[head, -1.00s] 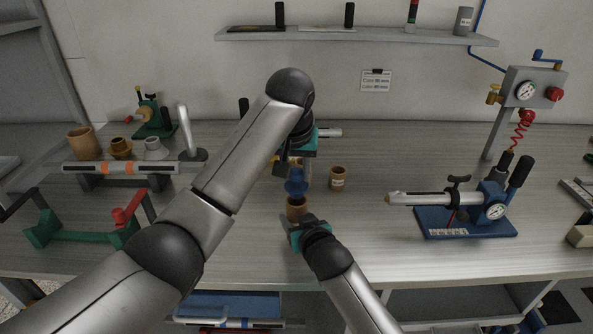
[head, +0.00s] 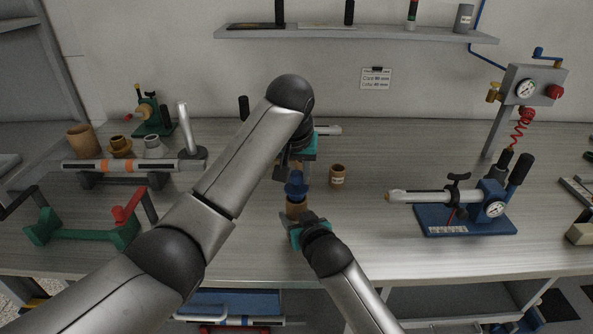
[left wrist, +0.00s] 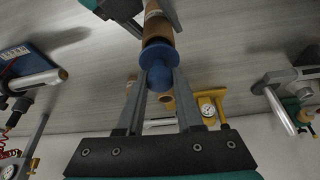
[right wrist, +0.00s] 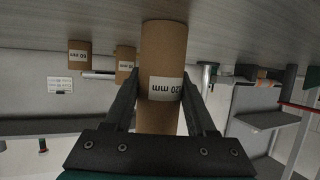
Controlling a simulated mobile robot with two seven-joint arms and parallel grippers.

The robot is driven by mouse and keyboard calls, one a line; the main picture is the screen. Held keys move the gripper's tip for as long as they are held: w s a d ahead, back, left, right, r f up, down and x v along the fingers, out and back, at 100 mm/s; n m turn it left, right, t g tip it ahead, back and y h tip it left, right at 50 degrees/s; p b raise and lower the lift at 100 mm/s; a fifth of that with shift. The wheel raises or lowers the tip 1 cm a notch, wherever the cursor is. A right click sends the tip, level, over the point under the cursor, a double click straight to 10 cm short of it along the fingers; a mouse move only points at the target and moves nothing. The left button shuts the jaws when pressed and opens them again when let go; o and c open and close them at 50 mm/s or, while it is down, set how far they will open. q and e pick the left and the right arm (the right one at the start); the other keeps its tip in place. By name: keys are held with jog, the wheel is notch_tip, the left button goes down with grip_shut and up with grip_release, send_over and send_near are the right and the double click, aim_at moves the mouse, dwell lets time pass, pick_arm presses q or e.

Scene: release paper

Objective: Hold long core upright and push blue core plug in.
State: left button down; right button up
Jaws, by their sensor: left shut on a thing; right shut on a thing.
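The long core (head: 296,211) is a brown cardboard tube standing upright on the bench. My right gripper (head: 297,224) is shut on it from the front. In the right wrist view the core (right wrist: 163,50) carries a white label reading 120 mm. The blue core plug (head: 295,189) is held by my left gripper (head: 295,178) directly above the core. In the left wrist view the plug (left wrist: 157,66) lies between the shut fingers, its wide flange against the core's end. Its lower part is hidden, so how deep it sits inside cannot be told.
A short labelled core (head: 338,175) stands just right of the long core. A blue fixture (head: 465,222) with a gauge is at the right. A green stand (head: 82,235) and a grey roller (head: 120,166) are at the left.

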pick_arm(q)
jog(key=shift+f, duration=1.15)
jog(key=shift+c, duration=2.4)
grip_release()
jog(key=shift+r, duration=0.1)
jog(key=v, duration=1.1)
jog(key=shift+s+r, duration=0.15)
jog(key=shift+r, duration=0.25)
